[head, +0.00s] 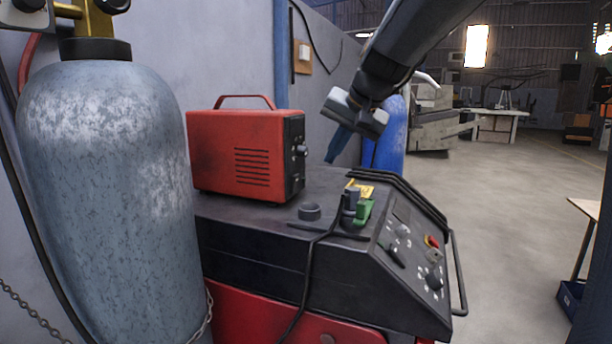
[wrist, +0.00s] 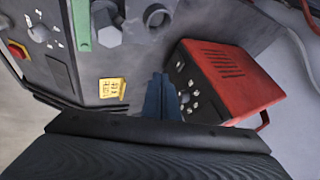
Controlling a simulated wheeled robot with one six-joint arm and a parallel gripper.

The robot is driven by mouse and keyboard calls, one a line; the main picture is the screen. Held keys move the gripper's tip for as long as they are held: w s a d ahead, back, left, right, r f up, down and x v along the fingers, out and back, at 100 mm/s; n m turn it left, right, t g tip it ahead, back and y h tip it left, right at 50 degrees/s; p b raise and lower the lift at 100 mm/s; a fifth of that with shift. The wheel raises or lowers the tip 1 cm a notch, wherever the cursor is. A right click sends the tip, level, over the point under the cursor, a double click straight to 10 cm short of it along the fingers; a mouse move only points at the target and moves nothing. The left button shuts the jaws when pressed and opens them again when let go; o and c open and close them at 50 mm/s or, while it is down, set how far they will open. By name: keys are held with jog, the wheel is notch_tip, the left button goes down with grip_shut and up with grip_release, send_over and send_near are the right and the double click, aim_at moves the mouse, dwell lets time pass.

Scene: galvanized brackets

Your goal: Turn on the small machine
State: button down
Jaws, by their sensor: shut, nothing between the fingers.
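The small machine (head: 240,153) is a red box with a top handle, side vents and a black front panel with knobs. It stands on top of a larger dark machine (head: 250,232). The small machine also shows in the wrist view (wrist: 225,80), with its panel facing my fingers. My gripper (head: 335,150) is shut and empty, pointing down to the right of the panel and apart from it. In the wrist view my gripper (wrist: 163,100) shows its dark blue fingers together, left of the panel. I cannot tell whether a switch is on.
A large grey gas cylinder (head: 105,190) stands at the left. A blue cylinder (head: 392,135) is behind my gripper. The larger machine has a sloped panel with a red knob (head: 432,241), a green clamp (head: 363,212) and a yellow label (wrist: 112,89) on top. Open floor lies to the right.

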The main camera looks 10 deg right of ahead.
aim_at(298, 176)
jog(key=shift+f, duration=0.1)
jog(key=p+x, duration=0.2)
jog(key=x, duration=0.7)
jog(key=shift+w+f, duration=0.2)
jog(key=shift+f, duration=0.05)
jog(key=w+a+p, duration=0.1)
jog(key=w+a, duration=0.1)
jog(key=shift+a+r+p, duration=0.25)
jog(key=shift+a+p, duration=0.1)
jog(key=shift+w+a, duration=0.25)
jog(key=shift+a, duration=0.05)
jog(key=shift+w+a+r+p, duration=0.1)
jog(key=shift+w+a+p, duration=0.1)
jog(key=shift+a+p, duration=0.1)
jog(key=shift+r, duration=0.15)
jog(key=shift+r+p, duration=0.65)
jog(key=shift+r, duration=0.05)
